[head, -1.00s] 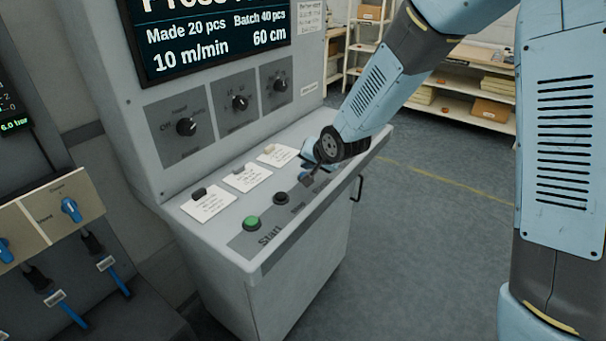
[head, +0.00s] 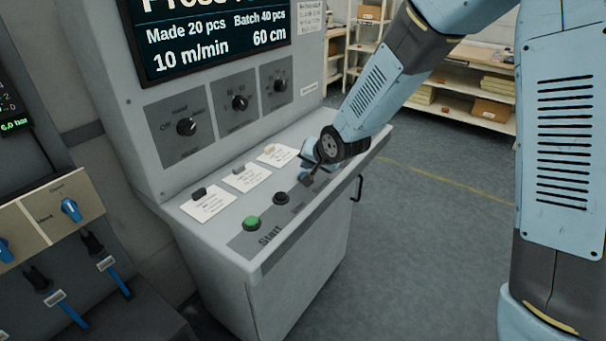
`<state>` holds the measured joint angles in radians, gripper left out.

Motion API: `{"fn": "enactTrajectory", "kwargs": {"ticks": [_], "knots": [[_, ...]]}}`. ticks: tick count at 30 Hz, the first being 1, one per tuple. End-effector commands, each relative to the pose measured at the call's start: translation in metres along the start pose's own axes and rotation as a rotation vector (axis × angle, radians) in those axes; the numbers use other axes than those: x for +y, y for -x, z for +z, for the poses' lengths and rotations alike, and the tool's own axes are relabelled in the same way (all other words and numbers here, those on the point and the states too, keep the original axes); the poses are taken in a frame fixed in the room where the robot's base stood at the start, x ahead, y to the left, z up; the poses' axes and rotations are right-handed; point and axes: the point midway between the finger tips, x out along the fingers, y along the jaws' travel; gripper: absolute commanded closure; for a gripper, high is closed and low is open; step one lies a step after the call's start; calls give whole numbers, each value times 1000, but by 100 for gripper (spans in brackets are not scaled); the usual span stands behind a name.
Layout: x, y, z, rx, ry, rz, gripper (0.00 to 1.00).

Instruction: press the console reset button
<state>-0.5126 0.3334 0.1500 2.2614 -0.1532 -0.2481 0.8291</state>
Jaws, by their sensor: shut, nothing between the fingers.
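The grey console (head: 300,288) stands in the middle of the head view, with a sloped desk. On a dark strip of the desk are a green button (head: 251,223) by the word "Start" and a dark button (head: 280,198) behind it. My gripper (head: 306,182) is shut and empty, its tips low over the far part of that strip. It covers part of the strip, so any control under it is hidden. I cannot tell whether the tips touch the surface. No label reading "reset" can be made out.
Three knobs (head: 186,127) sit on the upright panel under a display (head: 215,40). Cards with small dark and light blocks (head: 207,203) lie behind the button strip. A handle (head: 357,188) sticks out at the console's right side. Open floor (head: 430,250) lies to the right.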

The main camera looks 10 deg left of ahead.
Motion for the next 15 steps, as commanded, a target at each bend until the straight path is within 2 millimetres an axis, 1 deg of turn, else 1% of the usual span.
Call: {"fn": "enactTrajectory", "kwargs": {"ticks": [10,15], "knots": [[0,0,0,0,0,0,100],[2,-2,3,0,-1,0,100]]}}
